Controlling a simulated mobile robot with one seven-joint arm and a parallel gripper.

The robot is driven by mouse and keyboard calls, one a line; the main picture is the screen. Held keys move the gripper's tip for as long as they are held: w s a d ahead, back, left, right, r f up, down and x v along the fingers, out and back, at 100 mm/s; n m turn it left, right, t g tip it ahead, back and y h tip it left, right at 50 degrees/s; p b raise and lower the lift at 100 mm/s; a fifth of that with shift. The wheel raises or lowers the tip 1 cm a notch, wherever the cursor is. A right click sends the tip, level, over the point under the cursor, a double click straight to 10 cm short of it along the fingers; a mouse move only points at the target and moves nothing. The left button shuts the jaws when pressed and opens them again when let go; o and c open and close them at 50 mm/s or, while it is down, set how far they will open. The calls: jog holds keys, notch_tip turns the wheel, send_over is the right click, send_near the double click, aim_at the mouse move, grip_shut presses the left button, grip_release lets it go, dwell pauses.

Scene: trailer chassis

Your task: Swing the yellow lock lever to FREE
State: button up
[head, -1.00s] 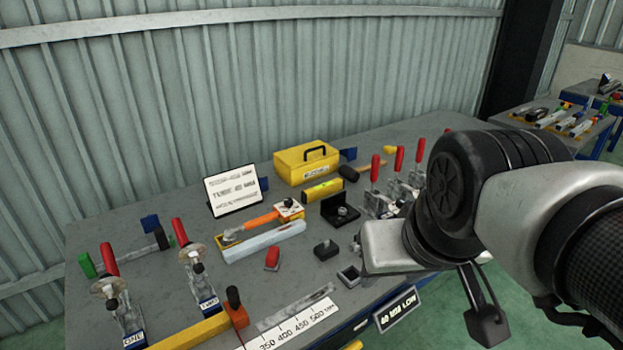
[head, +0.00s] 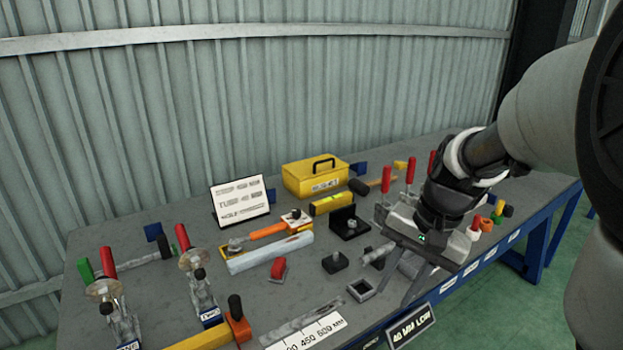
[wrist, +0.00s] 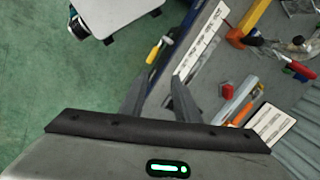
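A small yellow lever-like part (wrist: 153,52) shows at the bench's front edge in the wrist view, ahead of my fingers and apart from them. I take it for the lock lever, but no FREE marking is readable. In the head view I cannot make it out. My gripper (wrist: 157,82) is open and empty, its two dark fingers spread. In the head view my gripper (head: 402,285) hangs over the front edge of the bench, beside the 40 MM LOW sign (head: 411,329).
The grey bench (head: 130,225) holds red-handled clamps (head: 107,262), a yellow toolbox (head: 315,178), an orange-handled tool (head: 268,231) and a white scale (head: 310,335). A small open square socket (head: 361,290) sits close to my fingers.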

jog(key=w+d+f+m+g+y+b, duration=0.1)
jog(key=w+d+f+m, duration=0.1)
jog(key=f, duration=0.5)
jog(key=w+d+f+m+g+y+b, duration=0.1)
jog(key=w+d+f+m+b, duration=0.15)
jog(key=f, duration=0.45)
jog(key=b+x, duration=0.1)
jog(key=x, duration=1)
jog(key=b+x, duration=0.1)
jog(key=x, duration=0.5)
jog(key=shift+w+a+f+b, duration=0.1)
jog(key=shift+a+f+b, duration=0.15)
jog(key=shift+a, duration=0.25)
jog(key=shift+c, duration=0.5)
grip_shut()
